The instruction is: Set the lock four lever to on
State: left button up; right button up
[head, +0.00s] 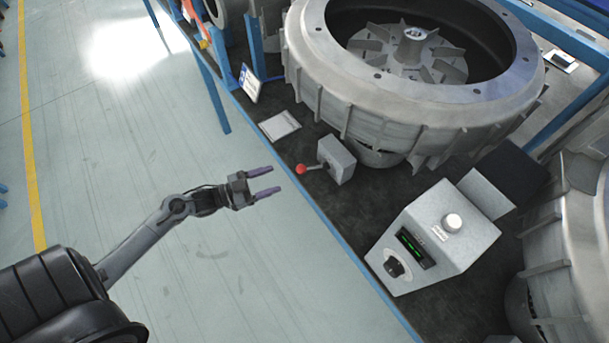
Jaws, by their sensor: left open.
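A grey box (338,160) stands on the bench in front of the big blower housing. A short lever with a red knob (302,169) sticks out from its left side, toward the bench edge. No label reading lock four is legible. My left gripper (276,181) is open and empty, with purple fingers pointing right. In the picture its fingertips are just left of and below the red knob, with a gap between them. My right gripper is not in view.
A large round metal blower housing (400,112) fills the top. A grey control box (436,240) with a dial, green display and white knob stands at lower right. A white sheet (280,126) lies near the blue bench edge (335,235). Open floor (150,130) is at left.

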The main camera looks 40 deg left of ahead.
aim_at(301, 169)
pick_arm(q)
jog(key=b+x, duration=0.1)
jog(key=x, duration=0.9)
jog(key=shift+w+d+b, duration=0.15)
jog(key=shift+w+b, duration=0.15)
grip_shut()
